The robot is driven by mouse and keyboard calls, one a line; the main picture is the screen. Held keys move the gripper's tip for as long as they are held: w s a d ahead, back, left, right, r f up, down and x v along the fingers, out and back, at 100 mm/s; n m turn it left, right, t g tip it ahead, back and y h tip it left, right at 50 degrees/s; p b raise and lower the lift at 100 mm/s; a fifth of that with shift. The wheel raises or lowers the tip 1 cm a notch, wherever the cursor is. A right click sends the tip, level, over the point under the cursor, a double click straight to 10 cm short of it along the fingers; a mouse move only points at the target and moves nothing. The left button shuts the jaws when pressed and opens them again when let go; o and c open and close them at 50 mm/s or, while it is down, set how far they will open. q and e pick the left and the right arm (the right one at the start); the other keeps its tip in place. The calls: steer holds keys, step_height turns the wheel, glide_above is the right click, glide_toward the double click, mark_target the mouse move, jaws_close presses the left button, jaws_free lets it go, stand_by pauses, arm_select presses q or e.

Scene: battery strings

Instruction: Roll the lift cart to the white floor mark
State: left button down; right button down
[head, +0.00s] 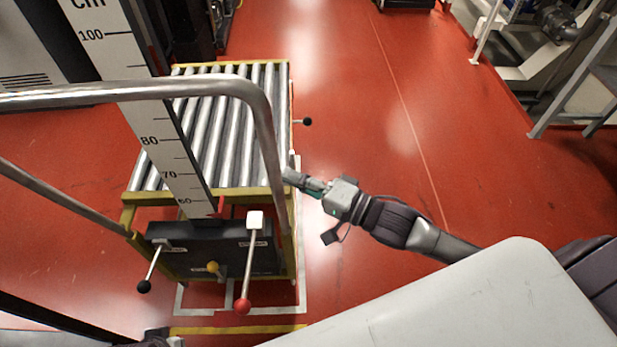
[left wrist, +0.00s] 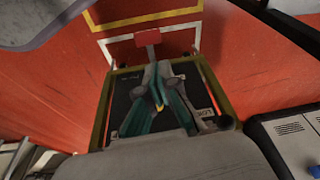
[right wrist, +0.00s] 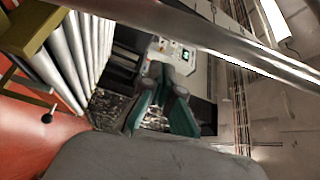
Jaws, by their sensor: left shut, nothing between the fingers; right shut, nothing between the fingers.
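The lift cart (head: 129,204) has a yellow frame, a roller top (head: 215,115), a bent grey push rail (head: 262,110) and a tall centimetre scale. A white floor outline (head: 303,265) runs along the cart's right side and front; the cart hides the rest. The white outline also shows in the left wrist view (left wrist: 197,36). My right gripper (head: 291,177) is shut and empty beside the rail's right leg; I cannot tell whether it touches. It also shows in the right wrist view (right wrist: 160,88). My left gripper (left wrist: 158,100) is shut and empty, seen over a dark yellow-framed panel.
Levers with a red knob (head: 242,306), a black knob (head: 144,286) and a yellow knob (head: 212,267) stick out from the cart's front. A yellow floor stripe (head: 250,329) lies in front. Red floor is clear to the right, up to a grey metal frame (head: 565,95).

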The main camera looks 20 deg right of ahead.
arm_select(q)
steer(key=shift+s+r, duration=0.1)
steer(key=shift+r, duration=0.6)
arm_select(e)
steer(key=shift+s+a+f, duration=0.1)
steer(key=shift+s+a, duration=0.25)
steer(key=shift+s, duration=0.3)
steer(key=shift+s+a+f, duration=0.1)
steer(key=shift+s+a, duration=0.2)
steer(key=shift+s, duration=0.3)
steer(key=shift+s, duration=0.15)
